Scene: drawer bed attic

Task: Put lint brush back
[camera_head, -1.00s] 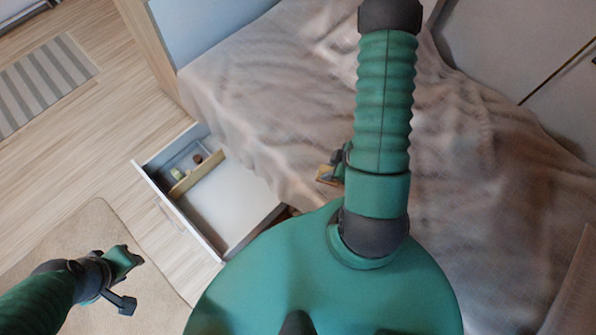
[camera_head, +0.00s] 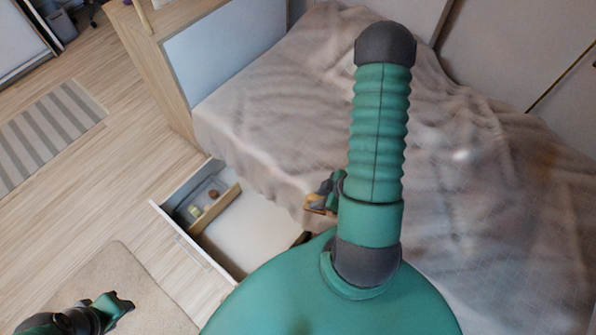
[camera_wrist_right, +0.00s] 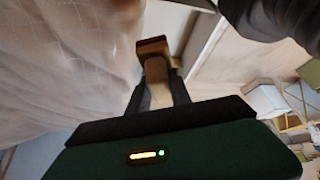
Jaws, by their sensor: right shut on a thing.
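The lint brush, a wooden-looking piece with a darker brown end (camera_wrist_right: 152,47), is between the fingers of my right gripper (camera_wrist_right: 158,85) in the right wrist view. My right gripper (camera_head: 325,197) is shut on it and holds it by the bed's near edge, right of the drawer; my arm partly hides it in the head view. The drawer (camera_head: 183,248) under the bed is pulled out. A light wooden divider (camera_head: 215,210) splits it.
The bed (camera_head: 270,90) with a rumpled beige cover fills the right. A small tray with little items (camera_head: 200,203) lies in the drawer's far compartment.

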